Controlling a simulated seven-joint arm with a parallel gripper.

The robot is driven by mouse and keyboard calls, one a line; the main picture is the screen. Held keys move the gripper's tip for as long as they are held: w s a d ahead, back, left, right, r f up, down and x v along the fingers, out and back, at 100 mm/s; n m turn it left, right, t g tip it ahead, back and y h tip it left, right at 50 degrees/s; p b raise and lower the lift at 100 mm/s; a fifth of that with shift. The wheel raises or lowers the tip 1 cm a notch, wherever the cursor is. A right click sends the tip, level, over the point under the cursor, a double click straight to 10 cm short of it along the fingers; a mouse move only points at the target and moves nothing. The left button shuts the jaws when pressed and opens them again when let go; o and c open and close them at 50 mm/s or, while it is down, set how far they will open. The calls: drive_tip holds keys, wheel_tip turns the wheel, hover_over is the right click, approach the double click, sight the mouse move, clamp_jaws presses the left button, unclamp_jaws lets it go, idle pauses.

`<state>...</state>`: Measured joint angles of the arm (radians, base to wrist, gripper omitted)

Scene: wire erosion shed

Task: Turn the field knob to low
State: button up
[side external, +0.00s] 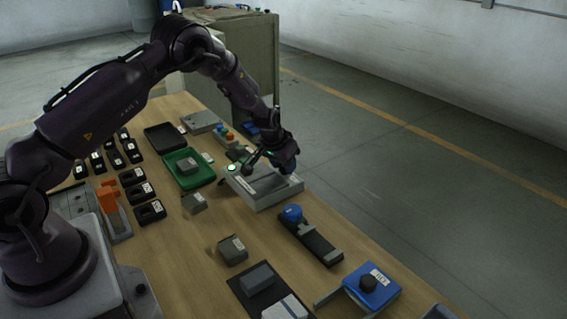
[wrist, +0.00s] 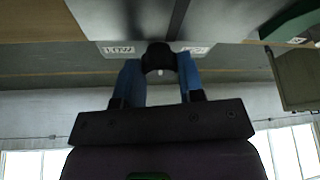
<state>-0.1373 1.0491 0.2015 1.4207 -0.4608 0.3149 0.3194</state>
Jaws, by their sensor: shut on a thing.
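The field knob (wrist: 159,60) is black, with a small white mark on its near edge, and sits between the blue fingers of my gripper (wrist: 159,78) in the wrist view. My gripper is shut on it. A white label (wrist: 119,49) that seems to read LOW is left of the knob, and another label (wrist: 194,50), too blurred to read, is right of it. In the side view my gripper (side external: 250,160) reaches down at the grey box (side external: 272,198) near the table's far edge. The arm hides the knob there.
A green tray (side external: 205,178) lies left. Bare wood separates them.

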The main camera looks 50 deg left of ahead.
drive_tip(key=o, duration=0.9)
drive_tip(key=v, duration=1.3)
